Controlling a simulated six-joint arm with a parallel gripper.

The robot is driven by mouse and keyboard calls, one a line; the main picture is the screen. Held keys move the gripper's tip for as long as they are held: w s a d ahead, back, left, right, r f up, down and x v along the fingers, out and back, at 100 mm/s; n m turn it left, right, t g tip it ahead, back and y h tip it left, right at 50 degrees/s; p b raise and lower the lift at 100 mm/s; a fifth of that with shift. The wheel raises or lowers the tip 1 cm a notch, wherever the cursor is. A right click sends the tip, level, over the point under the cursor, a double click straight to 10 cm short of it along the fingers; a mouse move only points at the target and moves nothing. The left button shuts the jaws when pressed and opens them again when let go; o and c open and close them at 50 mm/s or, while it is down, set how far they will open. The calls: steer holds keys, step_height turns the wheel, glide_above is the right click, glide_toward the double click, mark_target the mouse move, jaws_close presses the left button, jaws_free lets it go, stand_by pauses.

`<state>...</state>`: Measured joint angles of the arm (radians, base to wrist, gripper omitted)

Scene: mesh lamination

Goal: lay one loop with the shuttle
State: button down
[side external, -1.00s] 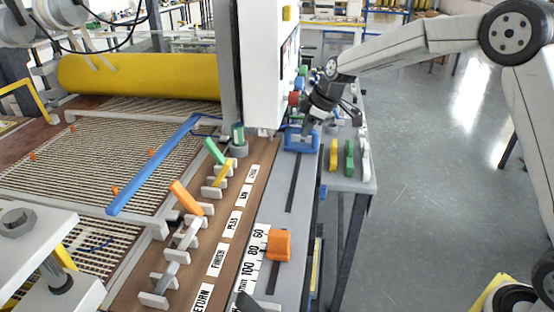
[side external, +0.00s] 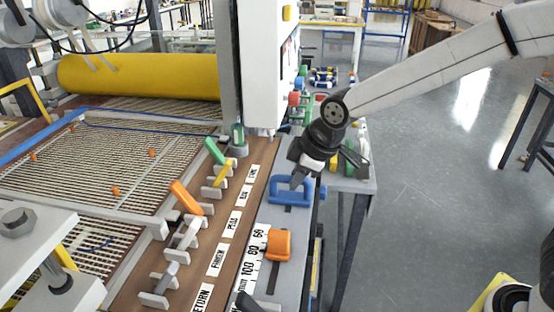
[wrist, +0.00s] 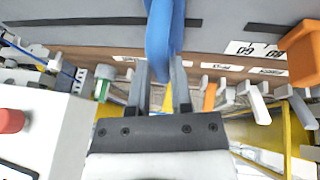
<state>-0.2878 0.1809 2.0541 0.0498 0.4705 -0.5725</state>
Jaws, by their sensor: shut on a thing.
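A blue handle (side external: 292,191) stands on the slotted grey rail (side external: 262,292), beside the brown lever panel. My gripper (side external: 299,181) is shut on its top bar. In the wrist view the blue handle (wrist: 163,35) shows between my fingers, close up. No part is labelled shuttle, so I cannot tell whether the handle is or drives it. A long blue bar (side external: 42,134) lies at the far left edge of the striped mesh bed (side external: 110,165). A thin blue line (side external: 165,126) runs over the mesh from the bar's far end towards the white column.
An orange block (side external: 279,245) sits on the numbered scale nearer the camera, in the handle's lane. Levers, orange (side external: 186,197), yellow and green, stand left of the rail. A yellow roller (side external: 138,77) and white column (side external: 256,65) are behind. Open floor lies right.

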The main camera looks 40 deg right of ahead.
steer(key=shift+s+a, duration=0.7)
steer(key=c, duration=0.5)
jaws_free()
steer(key=shift+c, duration=0.2)
steer(key=shift+r, duration=0.15)
steer(key=shift+s+r, duration=0.1)
steer(key=shift+r, duration=0.15)
steer(key=v, duration=0.7)
steer(key=shift+s, duration=0.1)
